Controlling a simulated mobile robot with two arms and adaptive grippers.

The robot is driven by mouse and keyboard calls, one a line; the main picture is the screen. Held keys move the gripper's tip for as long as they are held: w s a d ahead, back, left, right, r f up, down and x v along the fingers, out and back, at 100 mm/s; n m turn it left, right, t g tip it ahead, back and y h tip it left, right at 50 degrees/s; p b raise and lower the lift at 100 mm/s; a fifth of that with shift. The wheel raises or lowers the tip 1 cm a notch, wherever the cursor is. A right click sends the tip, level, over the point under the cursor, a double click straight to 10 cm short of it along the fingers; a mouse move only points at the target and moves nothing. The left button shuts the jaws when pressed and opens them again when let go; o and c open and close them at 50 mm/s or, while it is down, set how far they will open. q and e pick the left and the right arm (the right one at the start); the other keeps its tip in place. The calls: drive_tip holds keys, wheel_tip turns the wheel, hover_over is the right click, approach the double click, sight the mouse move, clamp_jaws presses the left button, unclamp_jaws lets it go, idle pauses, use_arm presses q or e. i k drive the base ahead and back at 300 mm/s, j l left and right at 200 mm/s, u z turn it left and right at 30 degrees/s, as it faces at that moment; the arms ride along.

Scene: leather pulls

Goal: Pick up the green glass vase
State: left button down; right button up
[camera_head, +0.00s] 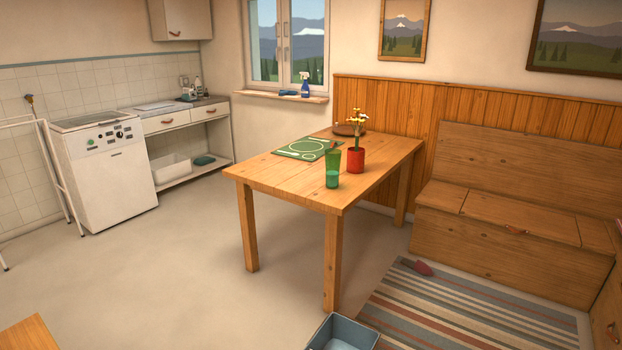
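A tall green glass vase (333,163) stands upright on the wooden table (285,183), near its front right part. Its lower part looks a more bluish green than the top. A thin stick-like thing shows at its rim, too small to make out. The vase is close to the left of a red pot (356,160) with yellow and white flowers. Neither of my grippers is in view.
A green mat (302,147) with white outlines and a brown round dish (350,129) are farther back on the table. Open floor lies left of the table. A blue-grey bin (343,332) and striped rug (440,310) are in front. A wooden bench (510,213) stands right.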

sight(332, 157)
drive_tip(key=i+l+u, duration=0.1)
drive_tip(key=u, duration=0.3)
drive_tip(key=i+l+u, duration=0.1)
drive_tip(key=u, duration=0.3)
drive_tip(key=l+u, duration=0.25)
drive_tip(key=u, duration=0.15)
drive_tip(key=i+l+u, duration=0.1)
drive_tip(key=u, duration=0.35)
drive_tip(key=k+l, duration=0.05)
drive_tip(key=l, duration=0.05)
